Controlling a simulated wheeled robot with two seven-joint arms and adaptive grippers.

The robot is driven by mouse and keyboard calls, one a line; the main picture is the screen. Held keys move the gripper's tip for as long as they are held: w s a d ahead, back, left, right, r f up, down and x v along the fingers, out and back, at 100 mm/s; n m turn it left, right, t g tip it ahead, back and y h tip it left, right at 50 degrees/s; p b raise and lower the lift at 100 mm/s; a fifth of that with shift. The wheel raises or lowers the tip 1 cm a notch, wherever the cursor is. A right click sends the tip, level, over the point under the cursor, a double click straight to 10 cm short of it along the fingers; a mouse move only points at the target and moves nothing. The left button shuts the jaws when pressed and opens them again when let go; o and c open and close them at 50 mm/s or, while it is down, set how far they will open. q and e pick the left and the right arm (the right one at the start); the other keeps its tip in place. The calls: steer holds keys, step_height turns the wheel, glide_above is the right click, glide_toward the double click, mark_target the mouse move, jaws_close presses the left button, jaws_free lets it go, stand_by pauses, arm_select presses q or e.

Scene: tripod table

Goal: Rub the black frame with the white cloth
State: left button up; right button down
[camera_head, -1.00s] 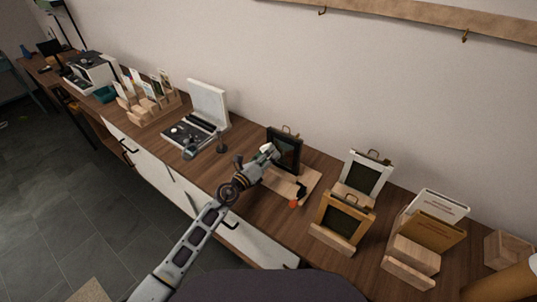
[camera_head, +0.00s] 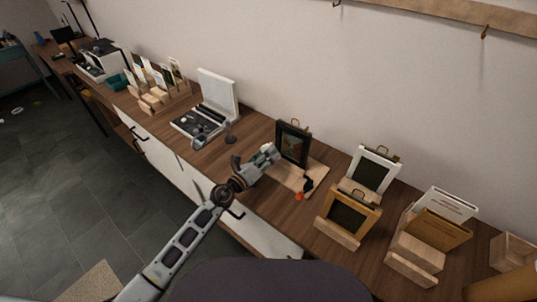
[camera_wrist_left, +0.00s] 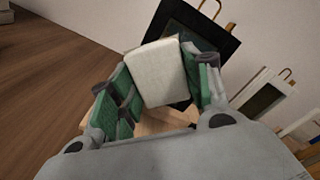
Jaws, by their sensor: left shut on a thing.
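The black frame (camera_head: 293,143) stands upright on a light wooden board (camera_head: 311,179) on the counter, with a dark picture inside and a hanging loop on top. My left gripper (camera_head: 270,153) is just in front of the frame, at its left side. In the left wrist view its green-padded fingers (camera_wrist_left: 160,88) are shut on the white cloth (camera_wrist_left: 157,73), which looks like a folded pad. The cloth covers part of the black frame (camera_wrist_left: 217,38) in that view. I cannot tell whether the cloth touches it. My right gripper is not in view.
A white frame (camera_head: 372,170) and a wood-coloured frame (camera_head: 349,213) stand to the right, near wooden card holders (camera_head: 415,251). A small black and orange item (camera_head: 302,193) lies on the board's front. A white open case (camera_head: 218,91) is to the left.

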arm_select(q)
steer(key=shift+s+a, duration=0.1)
steer(key=shift+v, duration=1.35)
